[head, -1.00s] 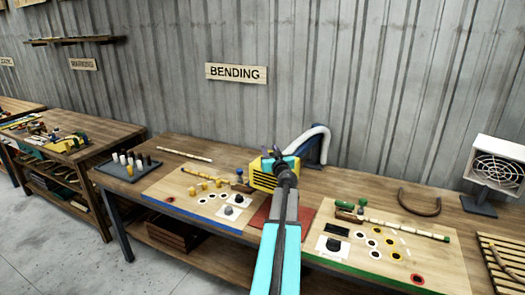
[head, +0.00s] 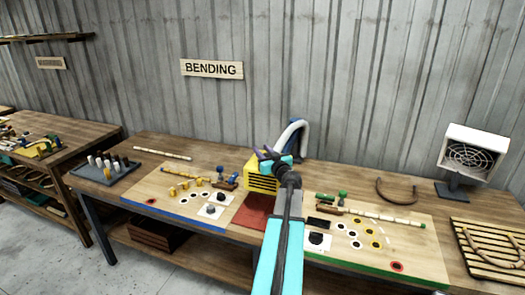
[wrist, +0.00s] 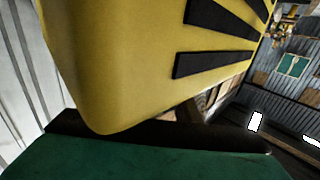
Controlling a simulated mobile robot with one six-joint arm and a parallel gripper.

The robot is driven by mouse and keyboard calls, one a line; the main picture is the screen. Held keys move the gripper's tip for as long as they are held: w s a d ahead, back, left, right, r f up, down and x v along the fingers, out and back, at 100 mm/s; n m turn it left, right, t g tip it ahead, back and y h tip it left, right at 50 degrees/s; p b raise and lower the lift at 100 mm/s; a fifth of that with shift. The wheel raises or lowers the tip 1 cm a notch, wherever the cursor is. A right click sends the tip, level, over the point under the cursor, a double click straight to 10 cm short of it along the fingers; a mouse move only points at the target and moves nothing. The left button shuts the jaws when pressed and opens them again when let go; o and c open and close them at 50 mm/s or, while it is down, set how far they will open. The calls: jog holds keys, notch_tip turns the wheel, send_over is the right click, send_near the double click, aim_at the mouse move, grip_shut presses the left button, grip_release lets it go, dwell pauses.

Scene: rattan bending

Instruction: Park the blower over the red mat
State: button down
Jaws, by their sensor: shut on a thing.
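The yellow blower (head: 262,184), a boxy body with dark vent slots, is held at the end of my arm above the workbench. My gripper (head: 274,162) is shut on it. In the wrist view the blower's yellow side (wrist: 120,60) with black slots fills much of the picture, above a dark green and black gripper part at the bottom. The red mat (head: 254,213) lies on the bench, just below the blower in the head view. My arm and the blower hide part of the mat. The gap between blower and mat cannot be judged.
A blue stand with a white hose (head: 292,133) is behind the blower. Boards with small parts lie left (head: 170,197) and right (head: 375,243) of the mat. A white fan (head: 473,155) stands at right, near a slatted rack (head: 490,250). A peg tray (head: 104,170) is at left.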

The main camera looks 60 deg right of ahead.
jog(key=shift+w+a+f, duration=0.2)
jog(key=shift+a+f, duration=0.1)
jog(key=shift+f, duration=0.35)
jog(key=c, duration=1.6)
grip_release()
jog(key=o, duration=0.3)
jog(key=shift+w, duration=0.15)
jog(key=shift+d+r, duration=0.1)
jog(key=shift+r, duration=0.15)
jog(key=shift+s+a, duration=0.3)
jog(key=shift+s, duration=0.25)
jog(key=b+v, duration=0.3)
jog(key=v, duration=0.9)
jog(key=shift+s+a+b, duration=0.25)
jog(key=shift+s+b, duration=0.05)
